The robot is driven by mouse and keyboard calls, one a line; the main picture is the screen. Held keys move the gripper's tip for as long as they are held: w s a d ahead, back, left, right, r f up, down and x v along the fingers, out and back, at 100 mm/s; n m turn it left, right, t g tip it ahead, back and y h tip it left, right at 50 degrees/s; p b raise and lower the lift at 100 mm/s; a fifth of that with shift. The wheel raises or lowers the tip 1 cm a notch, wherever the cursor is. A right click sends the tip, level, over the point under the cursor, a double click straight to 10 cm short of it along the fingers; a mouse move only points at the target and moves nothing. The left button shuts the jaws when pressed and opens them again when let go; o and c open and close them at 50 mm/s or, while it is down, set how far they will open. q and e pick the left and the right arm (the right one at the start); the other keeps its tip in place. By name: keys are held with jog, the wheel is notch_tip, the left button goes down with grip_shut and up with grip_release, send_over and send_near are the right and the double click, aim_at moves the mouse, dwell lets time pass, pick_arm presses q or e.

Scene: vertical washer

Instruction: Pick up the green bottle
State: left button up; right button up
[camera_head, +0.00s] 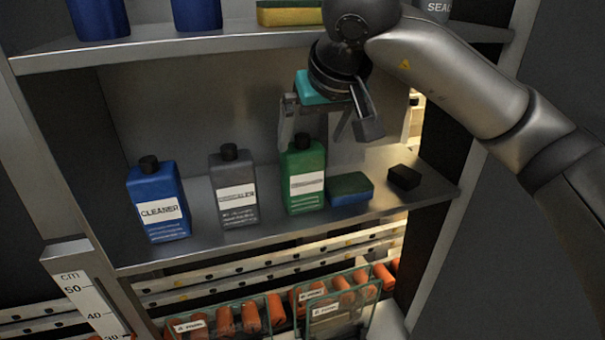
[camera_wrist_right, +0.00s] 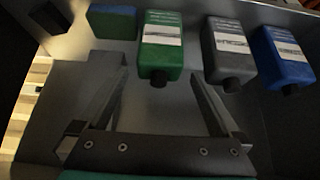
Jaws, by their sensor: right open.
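The green bottle (camera_head: 304,176) has a black cap and a white label. It stands upright on the middle shelf, between a grey bottle and a sponge. My right gripper (camera_head: 312,140) is open and empty, above and around the level of the bottle's cap. In the right wrist view the green bottle (camera_wrist_right: 161,45) appears upside down, ahead of the open fingers (camera_wrist_right: 160,85), with its cap between their lines. I cannot tell whether a finger touches it. My left gripper is not in view.
A grey bottle (camera_head: 234,188) and a blue cleaner bottle (camera_head: 157,200) stand left of it. A blue-green sponge (camera_head: 350,188) and a black block (camera_head: 404,177) lie to its right. The upper shelf (camera_head: 180,45) hangs above. Orange items in clear bins (camera_head: 335,312) sit below.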

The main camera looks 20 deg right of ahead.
aim_at(304, 138)
jog(key=shift+w+p, duration=0.35)
jog(key=shift+w, duration=0.7)
jog(key=shift+x, duration=1.2)
jog(key=shift+w+f, duration=0.3)
jog(key=shift+w, duration=0.05)
jog(key=shift+a, duration=0.1)
grip_shut()
jog(key=shift+r, duration=0.15)
